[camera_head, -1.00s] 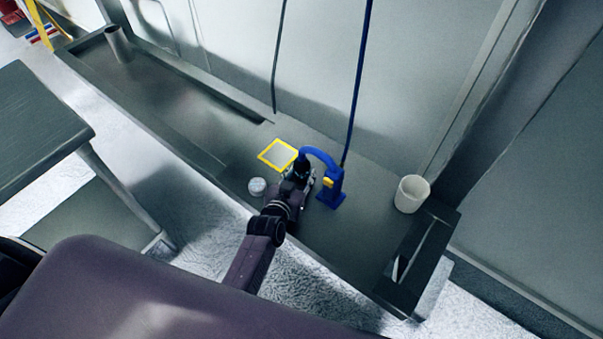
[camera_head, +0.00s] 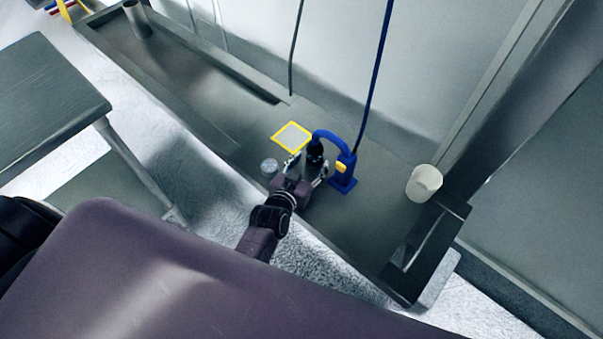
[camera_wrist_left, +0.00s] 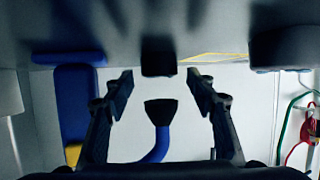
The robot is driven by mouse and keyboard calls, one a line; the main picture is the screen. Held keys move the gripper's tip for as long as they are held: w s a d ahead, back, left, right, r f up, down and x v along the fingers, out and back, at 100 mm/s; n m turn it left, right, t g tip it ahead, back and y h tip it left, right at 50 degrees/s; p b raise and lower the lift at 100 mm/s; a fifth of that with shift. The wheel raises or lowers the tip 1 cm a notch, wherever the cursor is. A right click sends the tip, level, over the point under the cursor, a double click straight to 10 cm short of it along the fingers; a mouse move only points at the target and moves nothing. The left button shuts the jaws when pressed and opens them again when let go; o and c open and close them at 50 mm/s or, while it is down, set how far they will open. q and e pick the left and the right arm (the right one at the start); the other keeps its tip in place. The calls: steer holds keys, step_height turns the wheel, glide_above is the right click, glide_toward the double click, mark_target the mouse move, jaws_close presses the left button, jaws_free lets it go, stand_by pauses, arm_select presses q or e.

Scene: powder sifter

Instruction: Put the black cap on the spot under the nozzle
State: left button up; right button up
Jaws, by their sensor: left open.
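The black cap (camera_wrist_left: 158,63) stands on the counter, which shows at the top of the upside-down left wrist view. It is in line with the black-tipped nozzle (camera_wrist_left: 160,112) of the blue stand, with a gap between them. In the head view, the blue stand (camera_head: 343,173) arches over the dark cap and nozzle tip, which are hard to tell apart there. My left gripper (camera_head: 309,165) is open, its fingers on either side of the cap and apart from it; its fingers also show in the left wrist view (camera_wrist_left: 160,88). My right gripper is not in view.
A small round jar (camera_head: 269,166) stands left of my left gripper. A yellow-framed square (camera_head: 291,136) lies behind it. A white cup (camera_head: 424,183) stands at the right, near a dark tray (camera_head: 428,245). The counter between stand and cup is clear.

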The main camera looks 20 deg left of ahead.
arm_select(q)
steer(key=v, duration=0.8)
steer(key=shift+s+r, duration=0.1)
steer(key=shift+s, duration=0.1)
